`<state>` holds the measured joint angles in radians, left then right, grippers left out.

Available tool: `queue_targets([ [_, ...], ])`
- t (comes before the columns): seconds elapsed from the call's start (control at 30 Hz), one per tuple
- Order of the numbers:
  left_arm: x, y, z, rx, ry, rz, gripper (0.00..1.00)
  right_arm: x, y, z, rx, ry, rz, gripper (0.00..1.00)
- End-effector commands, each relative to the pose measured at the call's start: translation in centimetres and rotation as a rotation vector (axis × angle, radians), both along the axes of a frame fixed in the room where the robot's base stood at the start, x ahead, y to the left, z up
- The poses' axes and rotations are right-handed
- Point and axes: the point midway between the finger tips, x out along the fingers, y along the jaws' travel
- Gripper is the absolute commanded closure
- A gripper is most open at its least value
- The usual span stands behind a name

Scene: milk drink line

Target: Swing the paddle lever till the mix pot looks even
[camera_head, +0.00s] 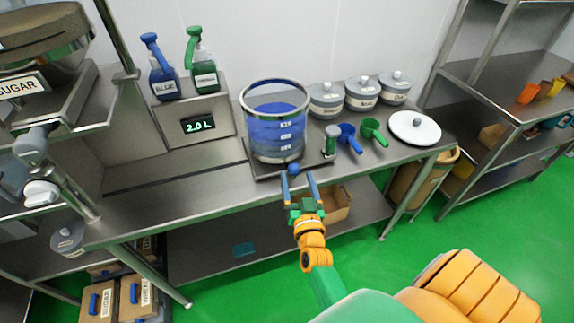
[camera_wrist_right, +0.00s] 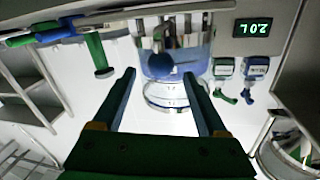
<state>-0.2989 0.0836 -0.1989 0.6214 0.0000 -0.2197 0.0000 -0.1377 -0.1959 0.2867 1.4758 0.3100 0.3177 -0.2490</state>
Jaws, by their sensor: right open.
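The mix pot (camera_head: 277,128) is a clear cylinder with a metal rim and white level marks, standing on a dark base plate on the bench. It holds blue liquid; whether the colour is even is hard to tell at this size. The paddle lever's blue ball knob (camera_head: 294,169) sits at the front of the pot's base, and it also shows in the wrist view (camera_wrist_right: 158,66). My right gripper (camera_head: 298,176) is open, its two fingers on either side of the knob with visible gaps. My left gripper is out of view.
A scale display (camera_head: 198,125) reads 2.0 L below blue and green pump bottles. Lidded grey jars (camera_head: 326,100), blue and green scoops (camera_head: 373,131) and a white round lid (camera_head: 415,128) stand right of the pot.

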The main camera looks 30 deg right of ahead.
Motion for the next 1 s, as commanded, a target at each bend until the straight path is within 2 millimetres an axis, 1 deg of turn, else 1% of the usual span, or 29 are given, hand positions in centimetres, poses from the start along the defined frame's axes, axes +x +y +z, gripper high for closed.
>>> queue_targets([
  [0.03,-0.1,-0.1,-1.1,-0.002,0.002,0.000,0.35,1.0,-0.4,-0.5,-0.002,-0.004,0.001,0.24],
  [0.1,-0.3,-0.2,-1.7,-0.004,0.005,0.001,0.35,2.2,-0.9,-0.5,0.000,-0.003,0.000,0.24],
  [0.2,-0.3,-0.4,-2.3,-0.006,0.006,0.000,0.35,3.5,-1.4,-0.5,0.000,0.000,0.002,0.24],
  [0.3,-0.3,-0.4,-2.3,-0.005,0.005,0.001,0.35,4.0,-1.6,-0.3,0.000,0.004,0.003,0.24],
  [0.5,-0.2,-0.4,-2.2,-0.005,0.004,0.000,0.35,4.0,-1.6,-0.2,0.000,0.005,0.004,0.24],
  [0.57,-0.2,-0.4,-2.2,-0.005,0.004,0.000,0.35,4.0,-1.6,-0.2,0.000,0.005,0.004,0.41],
  [0.6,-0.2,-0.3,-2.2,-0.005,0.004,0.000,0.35,4.0,-1.6,-0.2,0.000,0.006,0.004,0.51],
  [0.67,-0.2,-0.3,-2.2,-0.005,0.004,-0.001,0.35,4.0,-1.6,-0.2,0.000,0.006,0.004,0.68],
  [0.7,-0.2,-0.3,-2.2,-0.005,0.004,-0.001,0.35,4.0,-1.6,-0.2,0.000,0.006,0.004,0.78],
  [0.77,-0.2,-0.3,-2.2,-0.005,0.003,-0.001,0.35,4.0,-1.6,-0.2,0.000,0.006,0.004,0.95],
  [0.8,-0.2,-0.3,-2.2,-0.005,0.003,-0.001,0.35,4.0,-1.6,-0.3,0.000,0.006,0.004,1.00],
  [1.0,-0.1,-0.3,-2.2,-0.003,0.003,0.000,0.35,4.0,-1.6,-0.3,0.001,0.006,0.005,1.00],
])
